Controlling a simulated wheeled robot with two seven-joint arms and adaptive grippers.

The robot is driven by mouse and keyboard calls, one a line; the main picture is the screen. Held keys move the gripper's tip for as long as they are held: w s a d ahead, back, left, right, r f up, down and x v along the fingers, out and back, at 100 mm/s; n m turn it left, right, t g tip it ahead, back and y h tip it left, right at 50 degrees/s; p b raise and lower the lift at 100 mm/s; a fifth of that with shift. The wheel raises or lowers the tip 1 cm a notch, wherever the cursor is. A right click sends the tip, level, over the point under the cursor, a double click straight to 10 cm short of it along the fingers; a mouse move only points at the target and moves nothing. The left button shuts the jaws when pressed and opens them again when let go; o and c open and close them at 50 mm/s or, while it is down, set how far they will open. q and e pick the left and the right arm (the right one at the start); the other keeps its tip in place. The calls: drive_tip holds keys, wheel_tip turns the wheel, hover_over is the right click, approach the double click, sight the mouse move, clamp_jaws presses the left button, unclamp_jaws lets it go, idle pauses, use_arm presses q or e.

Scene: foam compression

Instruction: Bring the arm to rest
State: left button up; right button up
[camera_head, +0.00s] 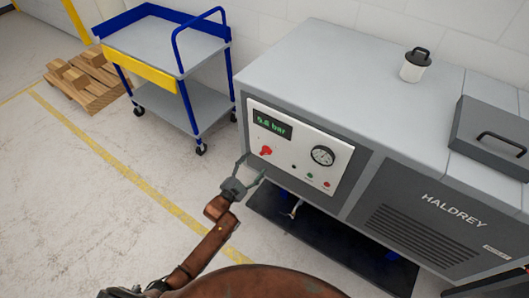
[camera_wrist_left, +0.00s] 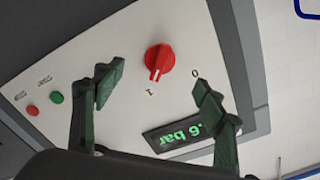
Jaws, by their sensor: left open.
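My left gripper (camera_head: 253,166) is open and empty in front of the machine's white control panel (camera_head: 336,174). In the left wrist view, its two green fingers (camera_wrist_left: 158,90) stand apart, with nothing between the tips. The red rotary knob (camera_head: 266,151) is on the panel just beyond the gripper, apart from the fingers. It also shows in the left wrist view (camera_wrist_left: 159,62), its white mark pointing toward the "1" label. A green display (camera_head: 271,124) above it reads in bar, seemingly 5.6. My right gripper is not in view.
The grey machine (camera_head: 340,70) fills the right side, with a lidded white canister (camera_head: 415,66) and a handled grey box (camera_head: 492,132) on top. A blue cart (camera_head: 150,40) stands at the back left, near wooden pallets (camera_head: 85,90). The floor at left is clear.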

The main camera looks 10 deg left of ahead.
use_arm(q)
drive_tip(key=shift+s+a, duration=0.25)
drive_tip(key=shift+s, duration=0.4)
drive_tip(key=shift+f, duration=0.1)
drive_tip(key=s+a+f+n+g+y, duration=0.1)
drive_tip(key=s+a+f+n+g, duration=0.3)
drive_tip(key=f, duration=0.6)
drive_tip(key=s+a+f+m+y, duration=0.1)
drive_tip(key=s+f+y, duration=0.1)
drive_tip(key=s+f, duration=0.55)
drive_tip(key=s+a+f+n+g+y, duration=0.1)
drive_tip(key=s+a+f+n+g, duration=0.15)
drive_tip(key=f, duration=0.85)
drive_tip(key=s+a+f+n+g+y, duration=0.1)
drive_tip(key=s+a+f+g, duration=0.1)
drive_tip(key=s+f, duration=0.7)
drive_tip(key=s+a+f+n+g+y, duration=0.1)
drive_tip(key=s+a+f+g, duration=0.1)
drive_tip(key=s+f, duration=0.65)
drive_tip(key=s+f+n+g, duration=0.1)
drive_tip(key=s+f+g, duration=0.2)
drive_tip(key=s, duration=1.4)
drive_tip(key=s+a+f+n+g, duration=0.1)
drive_tip(key=s+f+n+g, duration=0.1)
drive_tip(key=s, duration=1.5)
drive_tip(key=shift+a+f+g, duration=0.15)
drive_tip(key=shift+f+g, duration=0.3)
drive_tip(key=shift+f, duration=0.5)
